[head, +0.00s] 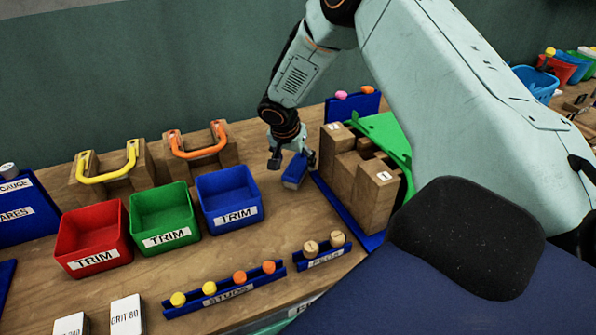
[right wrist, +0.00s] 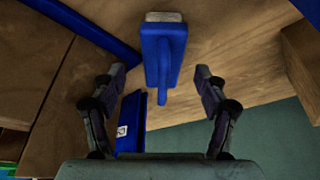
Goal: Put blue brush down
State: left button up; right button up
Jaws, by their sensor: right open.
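The blue brush (head: 294,172) rests on the wooden bench, just right of the blue TRIM bin. It also shows in the right wrist view (right wrist: 163,52), with a pale block at its far end and its narrow handle toward me. My right gripper (head: 291,160) is open directly above the brush, one finger to each side. In the right wrist view the fingers (right wrist: 159,75) stand apart with gaps on both sides of the brush. My left gripper is in neither view.
Red (head: 94,240), green (head: 163,217) and blue (head: 229,199) TRIM bins stand left of the brush. A wooden block fixture (head: 375,197) on a blue base is close on its right. The STUDS rack (head: 225,291) and PEGS rack (head: 323,254) lie in front, with bare bench between.

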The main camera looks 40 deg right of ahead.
aim_at(297, 166)
jog(key=shift+a+f, duration=0.15)
jog(key=shift+a, duration=0.05)
jog(key=shift+w+f, duration=0.1)
jog(key=shift+f, duration=0.1)
jog(key=d+f, duration=0.2)
jog(key=f, duration=0.1)
jog(key=w+d+f, duration=0.1)
jog(key=shift+w+f, duration=0.1)
jog(key=shift+f, duration=0.05)
jog(key=shift+a+r, duration=0.35)
jog(key=shift+a, duration=0.2)
jog(key=shift+d+f, duration=0.3)
jog(key=shift+d, duration=0.1)
jog(key=c, duration=0.6)
jog(key=shift+a+r, duration=0.2)
jog(key=shift+a, duration=0.1)
jog(key=c, duration=0.4)
jog(key=shift+d+f, duration=0.1)
jog(key=c, duration=0.3)
jog(key=shift+d, duration=0.15)
